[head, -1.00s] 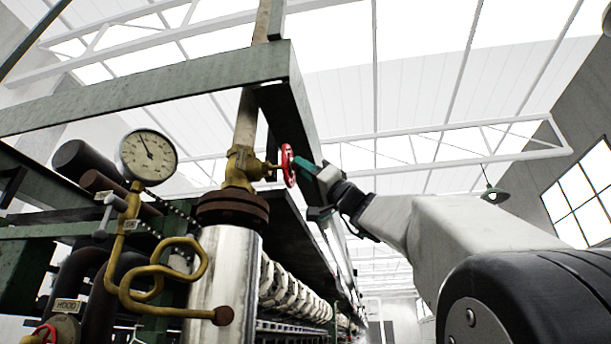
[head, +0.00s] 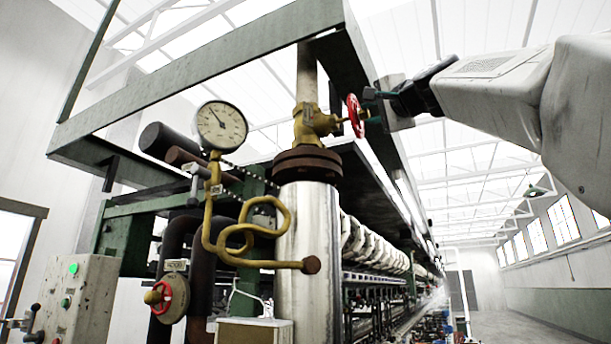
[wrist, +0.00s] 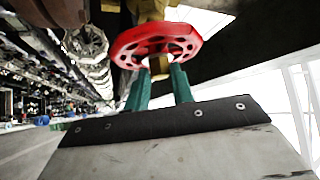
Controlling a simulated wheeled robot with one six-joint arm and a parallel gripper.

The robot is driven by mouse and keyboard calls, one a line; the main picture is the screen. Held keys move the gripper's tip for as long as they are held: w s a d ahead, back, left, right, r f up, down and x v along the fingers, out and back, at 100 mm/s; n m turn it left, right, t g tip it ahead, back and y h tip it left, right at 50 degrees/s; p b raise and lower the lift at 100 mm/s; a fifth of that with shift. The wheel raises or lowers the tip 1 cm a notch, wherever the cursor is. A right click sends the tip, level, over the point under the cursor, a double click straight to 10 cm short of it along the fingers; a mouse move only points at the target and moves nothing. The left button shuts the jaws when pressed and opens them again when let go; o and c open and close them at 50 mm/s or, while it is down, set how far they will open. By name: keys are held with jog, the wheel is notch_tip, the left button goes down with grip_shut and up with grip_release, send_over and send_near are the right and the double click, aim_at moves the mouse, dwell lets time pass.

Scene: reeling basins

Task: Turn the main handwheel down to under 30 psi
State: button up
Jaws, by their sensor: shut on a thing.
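The red main handwheel (head: 356,116) sits on the stem of a brass valve (head: 312,124) on top of the bright steel pipe. In the wrist view the handwheel (wrist: 155,42) shows as a red rim with holes. My gripper (head: 374,101) is at the right side of the wheel; its green fingers (wrist: 158,84) reach up to the wheel and are shut on it. The fingertips are partly hidden by the rim. The round pressure gauge (head: 221,125) hangs left of the valve, its dark needle pointing to the upper left; its numbers are too small to read.
A green steel beam frame (head: 200,75) runs above and behind the valve. A curled brass pipe (head: 245,235) links the gauge to the steel pipe (head: 306,230). A smaller red wheel (head: 173,296) is low at left, near a grey control box (head: 77,290). An open aisle lies at right.

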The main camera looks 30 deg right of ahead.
jog(key=m+g, duration=0.2)
jog(key=m, duration=0.1)
jog(key=shift+a+r+g+h, duration=0.1)
jog(key=shift+r+g+h, duration=0.2)
jog(key=shift+h, duration=0.1)
jog(key=shift+r+m+g, duration=0.15)
jog(key=shift+m+g, duration=0.75)
jog(key=shift+m, duration=0.2)
jog(key=shift+m+g, duration=0.4)
jog(key=o, duration=1)
jog(key=shift+a, duration=0.1)
jog(key=shift+s+a+r, duration=0.1)
jog(key=shift+s+a, duration=0.05)
jog(key=shift+s, duration=1.15)
jog(key=shift+s+a+r, duration=0.1)
jog(key=shift+s, duration=1.15)
jog(key=shift+s+a+r, duration=0.1)
jog(key=shift+s+a, duration=0.05)
jog(key=shift+s, duration=1.15)
